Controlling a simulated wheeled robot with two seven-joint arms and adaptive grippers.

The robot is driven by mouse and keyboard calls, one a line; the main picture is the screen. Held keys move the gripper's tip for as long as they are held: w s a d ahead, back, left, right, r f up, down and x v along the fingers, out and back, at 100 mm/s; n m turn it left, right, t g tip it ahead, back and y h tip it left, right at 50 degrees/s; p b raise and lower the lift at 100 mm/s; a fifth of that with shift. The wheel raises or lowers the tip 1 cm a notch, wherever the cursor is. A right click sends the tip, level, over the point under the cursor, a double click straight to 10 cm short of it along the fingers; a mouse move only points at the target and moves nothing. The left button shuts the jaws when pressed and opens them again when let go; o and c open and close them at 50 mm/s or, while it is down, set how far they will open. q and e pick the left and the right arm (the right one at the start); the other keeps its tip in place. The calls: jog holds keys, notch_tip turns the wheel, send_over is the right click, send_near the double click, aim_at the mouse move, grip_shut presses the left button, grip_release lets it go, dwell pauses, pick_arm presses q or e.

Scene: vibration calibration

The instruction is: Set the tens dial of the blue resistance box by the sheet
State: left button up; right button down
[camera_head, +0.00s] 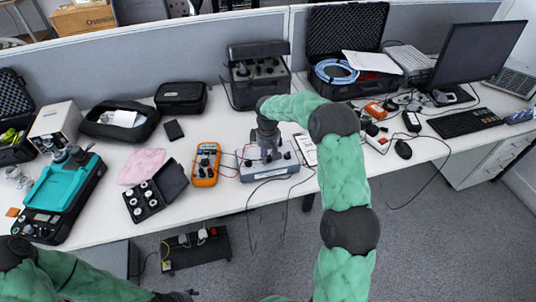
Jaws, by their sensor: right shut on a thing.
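The blue resistance box (257,172) sits near the front edge of the table, left of the middle of the view. It has a pale blue-grey body and several dark dials on top. My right gripper (268,157) points down onto its top and is shut on a dial; the fingers hide that dial, so its setting cannot be read. A white printed sheet (305,150) lies just right of the box, partly covered by my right arm. My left gripper (178,297) is only partly in view at the bottom edge, below the table front; its fingers cannot be made out.
An orange multimeter (206,164) stands left of the box, with wires running between them. An open black case of weights (155,192) lies further left. A mouse (403,149) and keyboard (463,123) are at the right.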

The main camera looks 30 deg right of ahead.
aim_at(269, 156)
jog(key=shift+r+m+p, duration=0.1)
jog(key=shift+m+p, duration=0.55)
jog(key=shift+m, duration=0.55)
jog(key=m+p, duration=0.1)
jog(key=m, duration=0.1)
jog(key=shift+m, duration=0.4)
jog(key=m+p, duration=0.1)
jog(key=m, duration=0.4)
jog(key=shift+d, duration=0.15)
jog(key=shift+m, duration=0.3)
jog(key=c, duration=1)
grip_release()
jog(key=shift+d, duration=0.1)
notch_tip(269, 156, up, 12)
